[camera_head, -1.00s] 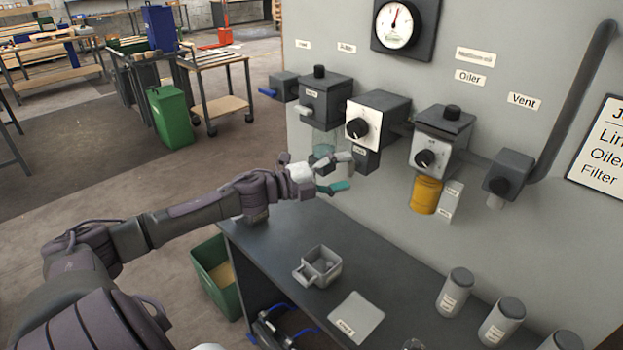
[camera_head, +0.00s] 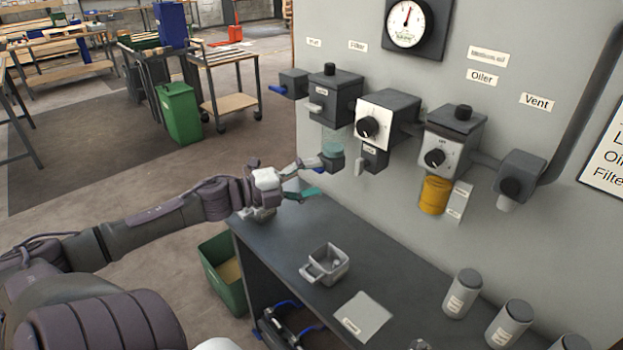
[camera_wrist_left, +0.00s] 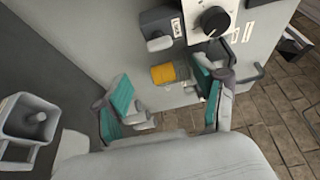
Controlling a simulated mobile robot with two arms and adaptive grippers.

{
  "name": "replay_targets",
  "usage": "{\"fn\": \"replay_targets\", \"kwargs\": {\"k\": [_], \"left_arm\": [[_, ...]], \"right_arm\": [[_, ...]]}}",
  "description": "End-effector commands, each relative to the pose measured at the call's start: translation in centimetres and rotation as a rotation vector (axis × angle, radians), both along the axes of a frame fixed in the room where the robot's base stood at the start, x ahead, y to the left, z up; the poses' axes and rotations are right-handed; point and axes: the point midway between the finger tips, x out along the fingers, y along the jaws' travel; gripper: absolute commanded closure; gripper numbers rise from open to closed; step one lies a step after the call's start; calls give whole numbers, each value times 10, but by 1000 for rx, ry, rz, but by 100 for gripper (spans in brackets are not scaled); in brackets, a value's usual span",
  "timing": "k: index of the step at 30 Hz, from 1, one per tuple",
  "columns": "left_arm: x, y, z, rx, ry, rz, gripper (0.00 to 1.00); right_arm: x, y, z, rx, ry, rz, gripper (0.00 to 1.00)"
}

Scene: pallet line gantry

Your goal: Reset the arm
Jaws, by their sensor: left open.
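My left arm reaches in from the left in the head view. Its gripper (camera_head: 312,177) is open, with its teal-padded fingers apart and nothing between them, in front of the panel's left part and above the dark bench (camera_head: 290,243). It also shows in the left wrist view (camera_wrist_left: 165,105), where an orange-yellow cup (camera_wrist_left: 170,74) appears beyond the gap between the fingers. A clear bowl (camera_head: 333,145) under the filter block shows just behind the upper finger; I cannot tell whether they touch. My right gripper is not in view.
A grey square cup with a handle (camera_head: 327,264) and a white card (camera_head: 362,317) lie on the bench. Grey canisters (camera_head: 462,293) stand at its right. The wall panel (camera_head: 580,60) carries a gauge, valves and an amber cup (camera_head: 434,195). A green bin (camera_head: 222,273) stands left of the bench.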

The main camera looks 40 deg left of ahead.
Motion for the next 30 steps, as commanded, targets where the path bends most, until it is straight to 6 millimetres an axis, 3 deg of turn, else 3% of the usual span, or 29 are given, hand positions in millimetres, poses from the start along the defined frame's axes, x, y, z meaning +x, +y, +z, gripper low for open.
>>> {"fn": "replay_targets", "kwargs": {"k": [12,16,20,23,27,30], "left_arm": [[0,0,-1,-2,1,1,29],[-1,1,-15,-53,28,64,29],[-11,2,-60,-220,131,269,29],[-31,-7,-111,-402,273,487,29],[-77,-42,-180,-641,531,773,29],[-113,-77,-213,-763,712,923,29]], "right_arm": [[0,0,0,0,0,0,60],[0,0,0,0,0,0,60],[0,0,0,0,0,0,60],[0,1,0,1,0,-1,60],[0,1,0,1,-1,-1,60],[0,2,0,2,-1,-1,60]]}}
